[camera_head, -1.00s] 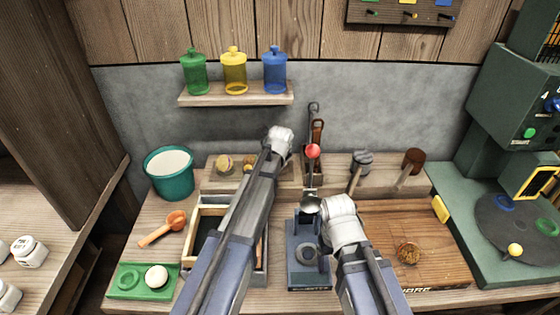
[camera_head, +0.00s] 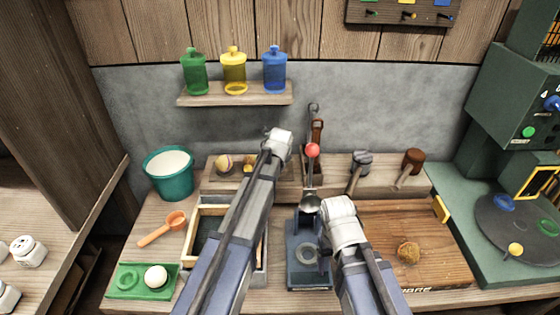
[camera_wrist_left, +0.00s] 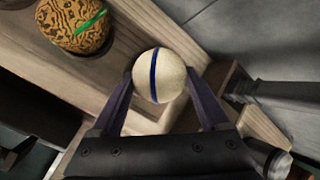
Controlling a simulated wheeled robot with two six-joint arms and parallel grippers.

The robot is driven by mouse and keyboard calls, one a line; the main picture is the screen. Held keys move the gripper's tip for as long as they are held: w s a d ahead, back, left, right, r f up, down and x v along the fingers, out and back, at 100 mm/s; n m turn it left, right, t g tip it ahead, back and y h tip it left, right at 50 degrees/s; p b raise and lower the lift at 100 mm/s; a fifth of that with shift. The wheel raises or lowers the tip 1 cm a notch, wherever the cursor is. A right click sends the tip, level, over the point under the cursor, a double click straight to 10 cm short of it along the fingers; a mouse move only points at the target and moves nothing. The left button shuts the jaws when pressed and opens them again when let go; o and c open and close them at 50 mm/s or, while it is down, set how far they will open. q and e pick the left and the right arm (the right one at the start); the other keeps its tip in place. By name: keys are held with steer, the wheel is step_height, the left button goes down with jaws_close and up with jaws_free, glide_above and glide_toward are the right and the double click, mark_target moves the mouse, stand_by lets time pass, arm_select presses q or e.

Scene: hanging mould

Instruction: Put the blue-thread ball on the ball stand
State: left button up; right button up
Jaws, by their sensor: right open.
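The blue-thread ball (camera_wrist_left: 153,75) is cream with a dark blue band. In the left wrist view it sits between the two fingertips of my left gripper (camera_wrist_left: 160,77), which seem to press it from both sides. Behind it is the edge of a wooden rack. In the head view my left arm hides this ball and the fingers; the left gripper (camera_head: 280,140) is over the rack at the back. My right gripper (camera_head: 340,208) is open above the blue-grey device, its fingers mostly hidden. I cannot pick out the ball stand for certain.
A brown ball with a green band (camera_wrist_left: 77,24) lies in the rack beside the left gripper. A green tray (camera_head: 125,289) with a white ball (camera_head: 156,276) is front left. A red-knobbed tool (camera_head: 312,151) stands between the arms. A cutting board (camera_head: 430,232) is right.

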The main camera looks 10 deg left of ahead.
arm_select(q)
steer(key=shift+o, duration=0.5)
steer(key=shift+s+f, duration=0.5)
steer(key=shift+s, duration=0.3)
arm_select(e)
steer(key=shift+f, duration=0.2)
arm_select(q)
steer(key=shift+s+r+g+p, duration=0.15)
steer(key=shift+r+g+p, duration=0.15)
steer(key=shift+r+p, duration=0.6)
arm_select(e)
steer(key=shift+w+a+r, duration=0.1)
steer(key=shift+w+r, duration=0.1)
steer(key=shift+r, duration=0.25)
steer(key=shift+w+a+r, duration=0.1)
steer(key=shift+w+r, duration=0.1)
steer(key=shift+r, duration=0.2)
arm_select(q)
steer(key=p+v, duration=0.5)
steer(key=v, duration=0.1)
steer(key=shift+d+r, duration=0.15)
steer(key=shift+r, duration=0.05)
arm_select(e)
steer(key=r, duration=0.5)
steer(key=shift+s+d+r, duration=0.1)
steer(key=shift+s+r, duration=0.05)
steer(key=shift+s, duration=0.1)
arm_select(q)
steer(key=shift+w, duration=0.25)
steer(key=shift+f, duration=0.1)
